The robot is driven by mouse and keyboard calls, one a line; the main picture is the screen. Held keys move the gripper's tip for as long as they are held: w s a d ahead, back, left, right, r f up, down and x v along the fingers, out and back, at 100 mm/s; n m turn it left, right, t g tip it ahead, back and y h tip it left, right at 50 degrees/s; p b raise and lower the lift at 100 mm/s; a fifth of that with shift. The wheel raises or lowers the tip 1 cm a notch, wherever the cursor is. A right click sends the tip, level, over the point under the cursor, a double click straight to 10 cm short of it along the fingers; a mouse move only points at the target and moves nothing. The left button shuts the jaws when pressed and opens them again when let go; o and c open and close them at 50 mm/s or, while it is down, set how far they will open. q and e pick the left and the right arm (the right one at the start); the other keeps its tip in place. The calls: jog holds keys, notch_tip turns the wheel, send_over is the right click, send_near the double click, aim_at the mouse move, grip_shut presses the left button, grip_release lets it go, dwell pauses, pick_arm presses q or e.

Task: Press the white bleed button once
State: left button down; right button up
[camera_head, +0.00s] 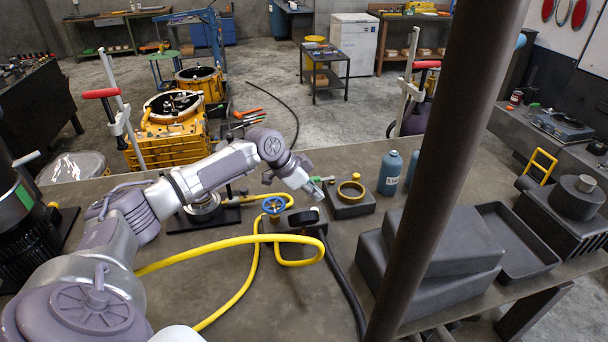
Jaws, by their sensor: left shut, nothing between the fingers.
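My left arm reaches in from the left over the workbench. Its gripper (318,193) is shut and empty, pointing down and to the right above a black block (298,222). A small pale spot shows at the block's upper right edge, just below the fingertips. It may be the white bleed button, but it is too small to be sure. I cannot tell whether the fingertips touch anything. A blue valve wheel (273,205) sits just left of the block. My right gripper is out of view.
A yellow hose (238,241) and a black hose (342,283) run across the bench. A block with a brass ring (350,191) and a blue bottle (390,174) stand to the right. A dark post (440,140) and grey boxes (428,268) fill the right side.

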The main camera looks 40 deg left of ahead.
pick_arm(q)
jog(key=f, duration=0.2)
jog(key=f+p, duration=0.1)
jog(key=shift+s+a+f, duration=0.15)
jog(key=shift+s+a, duration=0.2)
jog(key=shift+a, duration=0.05)
jog(key=shift+f, duration=0.1)
